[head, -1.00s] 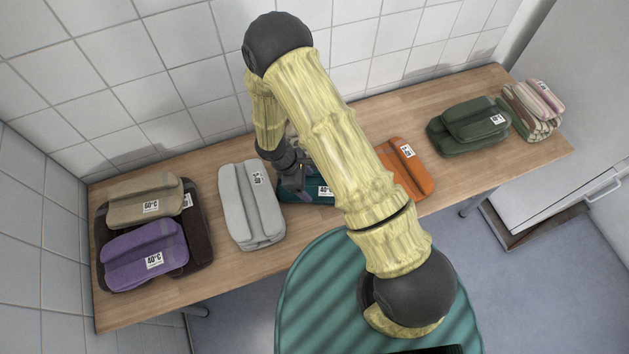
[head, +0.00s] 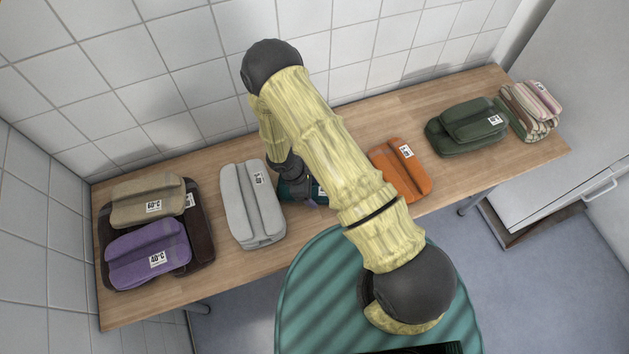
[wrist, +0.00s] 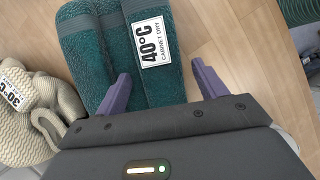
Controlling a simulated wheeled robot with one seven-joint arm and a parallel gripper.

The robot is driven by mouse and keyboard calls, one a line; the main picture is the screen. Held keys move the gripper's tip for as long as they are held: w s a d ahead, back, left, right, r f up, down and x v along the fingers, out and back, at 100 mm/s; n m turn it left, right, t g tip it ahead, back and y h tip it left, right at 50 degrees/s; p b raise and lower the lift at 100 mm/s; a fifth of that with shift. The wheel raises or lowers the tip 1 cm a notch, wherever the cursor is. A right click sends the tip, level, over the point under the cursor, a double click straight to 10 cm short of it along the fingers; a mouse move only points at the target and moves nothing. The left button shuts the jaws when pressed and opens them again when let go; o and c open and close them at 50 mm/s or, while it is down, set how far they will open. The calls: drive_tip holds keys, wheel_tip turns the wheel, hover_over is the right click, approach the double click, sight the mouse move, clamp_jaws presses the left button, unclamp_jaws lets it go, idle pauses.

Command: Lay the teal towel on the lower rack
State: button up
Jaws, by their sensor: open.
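The teal towel (wrist: 85,50) lies folded on the wooden table, with a white "40°C cabinet dry" label (wrist: 151,42) facing up. In the head view only small parts of the towel (head: 318,193) show, as my arm covers the rest. My gripper (wrist: 163,88) is open and empty at the towel's near end. Its left purple finger overlaps the towel in the wrist view, and its right finger is over bare wood beside the towel's right edge. I cannot tell whether the fingers touch the towel. No rack is identifiable in either view.
A grey towel (head: 250,205) lies close left of the teal one, an orange towel (head: 402,172) to the right. Beige (head: 145,203) and purple (head: 146,255) towels lie at the left end, green (head: 465,128) and striped (head: 530,110) ones at the right. A cream knitted item (wrist: 30,140) is near my gripper.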

drive_tip(key=c, duration=1.4)
drive_tip(key=shift+r, duration=0.1)
drive_tip(key=shift+c, duration=0.2)
wheel_tip(320, 180, up, 10)
drive_tip(key=b, duration=0.1)
drive_tip(key=shift+b, duration=0.4)
